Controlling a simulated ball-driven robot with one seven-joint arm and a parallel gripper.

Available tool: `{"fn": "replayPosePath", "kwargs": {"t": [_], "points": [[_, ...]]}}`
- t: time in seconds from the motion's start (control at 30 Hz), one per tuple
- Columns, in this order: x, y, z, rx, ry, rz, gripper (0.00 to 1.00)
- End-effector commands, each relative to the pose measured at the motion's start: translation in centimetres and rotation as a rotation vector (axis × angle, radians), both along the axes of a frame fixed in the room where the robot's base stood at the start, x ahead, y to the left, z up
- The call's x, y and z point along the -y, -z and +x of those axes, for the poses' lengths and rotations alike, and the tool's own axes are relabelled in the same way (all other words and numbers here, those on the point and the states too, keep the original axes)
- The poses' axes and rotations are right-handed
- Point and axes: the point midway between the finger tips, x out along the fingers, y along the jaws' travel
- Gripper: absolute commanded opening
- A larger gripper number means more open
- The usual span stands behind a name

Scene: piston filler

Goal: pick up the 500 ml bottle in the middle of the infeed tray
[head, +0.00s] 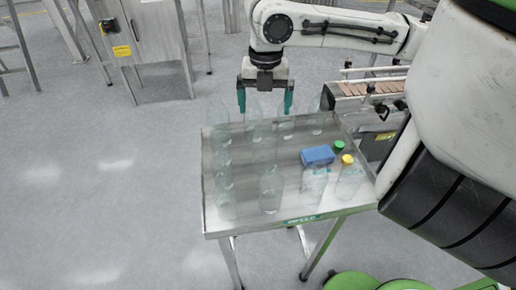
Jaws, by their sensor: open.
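The infeed tray (243,226) is a steel tray table with a green label on its front edge. Several clear, see-through bottles stand upright on it, mostly in rows at the left and along the back. One clear bottle (270,190) stands near the front, left of centre. The bottles overlap and are faint, so I cannot tell their sizes or surely which one is the middle bottle. My gripper (265,102) points down at the tray's far edge, with its two teal fingers wide apart. Clear bottles show just below and between the fingers; I see no bottle held.
A blue block (318,155) lies right of centre on the tray. A green cap (338,147) and a yellow cap (347,159) show beside it, with clear bottles in front. A conveyor (370,85) stands behind at the right.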

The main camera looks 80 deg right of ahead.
Motion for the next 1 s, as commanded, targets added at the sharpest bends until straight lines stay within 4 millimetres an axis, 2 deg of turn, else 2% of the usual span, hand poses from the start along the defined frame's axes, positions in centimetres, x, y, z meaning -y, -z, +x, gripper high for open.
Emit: {"fn": "replayPosePath", "kwargs": {"t": [0.13,0.47,0.7,1.0], "points": [[-0.1,2.5,0.0,-0.001,0.001,0.004,1.00],[0.0,5.1,-0.1,0.002,0.000,0.002,1.00],[0.0,8.5,-0.3,0.001,0.000,0.002,1.00],[0.0,9.3,-0.3,0.002,-0.001,-0.001,1.00]]}}
